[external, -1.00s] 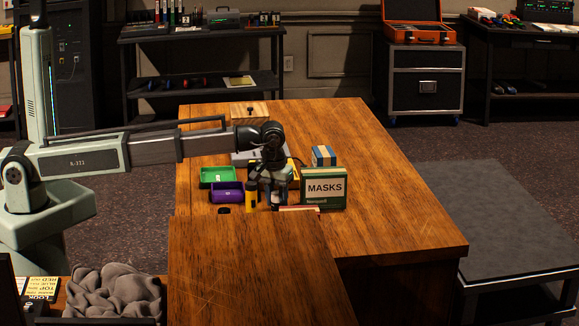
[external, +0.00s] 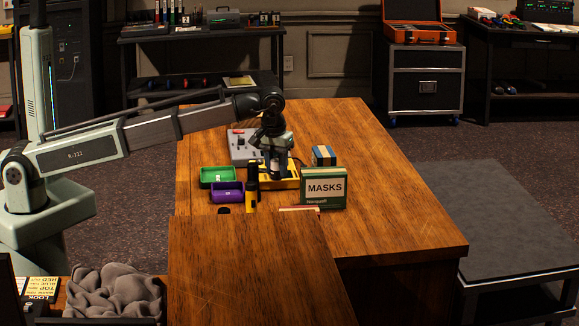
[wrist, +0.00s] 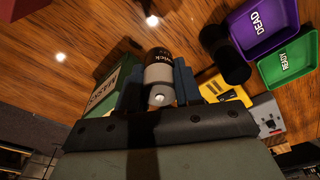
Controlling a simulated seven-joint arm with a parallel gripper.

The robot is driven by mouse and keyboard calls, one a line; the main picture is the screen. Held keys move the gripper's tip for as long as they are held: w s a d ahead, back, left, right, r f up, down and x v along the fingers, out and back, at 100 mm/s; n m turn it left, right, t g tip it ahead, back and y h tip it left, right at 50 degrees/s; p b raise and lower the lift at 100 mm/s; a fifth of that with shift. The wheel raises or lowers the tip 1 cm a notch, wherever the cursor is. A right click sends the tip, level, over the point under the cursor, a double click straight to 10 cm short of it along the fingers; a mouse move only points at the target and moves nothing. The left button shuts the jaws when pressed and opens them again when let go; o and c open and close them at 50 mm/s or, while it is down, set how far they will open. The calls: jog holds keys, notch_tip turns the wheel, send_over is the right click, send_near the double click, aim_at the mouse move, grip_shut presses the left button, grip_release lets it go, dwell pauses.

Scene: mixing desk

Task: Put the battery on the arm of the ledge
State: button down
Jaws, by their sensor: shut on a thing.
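My gripper (wrist: 158,88) is shut on the battery (wrist: 160,72), a black and grey cylinder with a pale metal tip, seen in the wrist view. In the external view, my gripper (external: 276,168) is above the yellow device on the desk; the battery is hard to make out there. A raised wooden surface (external: 250,265), which may be the ledge, stands at the desk's near side, in front of my gripper and apart from it.
A black and yellow cylinder (external: 251,188) stands upright beside my gripper. The green tray (external: 218,184) and purple tray (external: 213,195) are to the left, the green MASKS box (external: 324,197) and a small blue box (external: 324,156) to the right. The desk's right side (external: 400,215) is clear.

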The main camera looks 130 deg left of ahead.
jog(key=w+d+r+m, duration=0.35)
jog(key=w+d, duration=0.35)
jog(key=w, duration=0.4)
notch_tip(320, 180, up, 11)
jog(key=m+t+h, duration=0.1)
jog(key=m+t, duration=0.1)
jog(key=m, duration=1.3)
send_over(273, 265)
jog(key=shift+n, duration=0.25)
jog(key=shift+s+d+f, duration=0.1)
jog(key=shift+f, duration=2.2)
jog(key=shift+s+f, duration=0.1)
jog(key=shift+f, duration=2.2)
jog(key=shift+f, duration=0.15)
jog(key=c, duration=0.8)
grip_release()
jog(key=shift+o, duration=0.2)
